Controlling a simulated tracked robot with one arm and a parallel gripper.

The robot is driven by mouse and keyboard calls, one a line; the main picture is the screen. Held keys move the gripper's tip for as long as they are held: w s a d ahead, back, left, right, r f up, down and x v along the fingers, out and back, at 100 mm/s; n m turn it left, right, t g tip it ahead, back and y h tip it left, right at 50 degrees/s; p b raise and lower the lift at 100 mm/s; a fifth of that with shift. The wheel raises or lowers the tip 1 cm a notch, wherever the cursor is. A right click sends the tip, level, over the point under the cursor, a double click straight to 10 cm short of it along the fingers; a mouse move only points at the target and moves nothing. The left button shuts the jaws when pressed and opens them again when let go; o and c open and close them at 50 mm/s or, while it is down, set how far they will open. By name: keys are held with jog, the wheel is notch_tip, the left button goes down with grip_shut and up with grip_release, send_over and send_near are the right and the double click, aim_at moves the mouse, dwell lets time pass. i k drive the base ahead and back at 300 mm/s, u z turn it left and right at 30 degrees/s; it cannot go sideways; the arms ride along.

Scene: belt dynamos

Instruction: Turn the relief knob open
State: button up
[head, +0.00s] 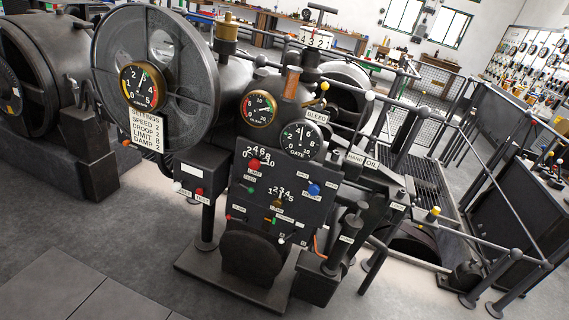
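A dark governor cabinet (285,172) stands in the middle of the view, tilted in the picture. Its front carries a red knob (254,163), a blue knob (313,189), a small green knob (251,190) and small levers. Most of their labels are too small to read, so I cannot tell which part is the relief knob. Small labelled dark posts (346,236) stand at the cabinet's lower right. A yellow-topped fitting (433,214) is farther right, with a tag I cannot read. My gripper is not in view.
A large wheel (165,65) with a gauge (142,86) and a settings card (146,130) stands left of the cabinet. A "GATE" gauge (299,140) tops the cabinet. Railings (470,195) and a floor pit (410,245) lie right. The floor (110,240) in front is clear.

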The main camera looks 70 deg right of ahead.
aim_at(314, 190)
jog(key=u, duration=0.15)
jog(key=i, duration=0.45)
jog(key=z, duration=5.25)
jog(key=i, duration=0.15)
jog(key=u, duration=1.9)
